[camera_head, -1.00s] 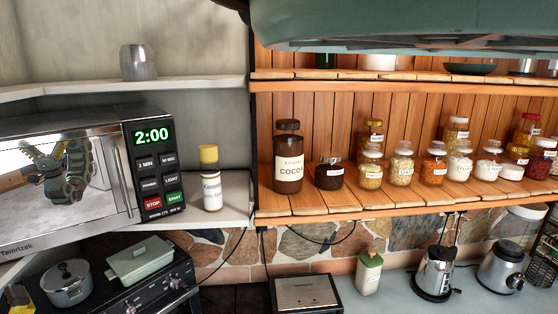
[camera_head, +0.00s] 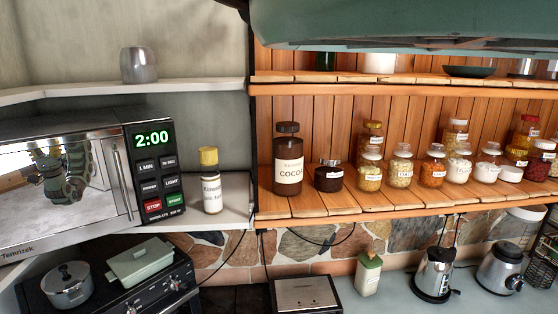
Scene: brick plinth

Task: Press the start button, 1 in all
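The green start button (camera_head: 175,200) is at the lower right of the microwave's control panel, beside the red stop button (camera_head: 153,206). The microwave (camera_head: 122,148) stands on a white shelf at the left, with its door shut. Its green display (camera_head: 152,139) reads 2:00. My gripper is not directly in view. A blurred dark green and grey shape, probably part of me, shows only as a reflection in the microwave door (camera_head: 70,175). Nothing covers the start button.
A yellow-capped bottle (camera_head: 211,190) stands on the shelf just right of the microwave. Wooden shelves at the right hold a cocoa jar (camera_head: 288,165) and several other jars. A pot (camera_head: 68,285) and a pale green dish (camera_head: 140,260) sit on the stove below. A grey cup (camera_head: 139,65) is on the shelf above.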

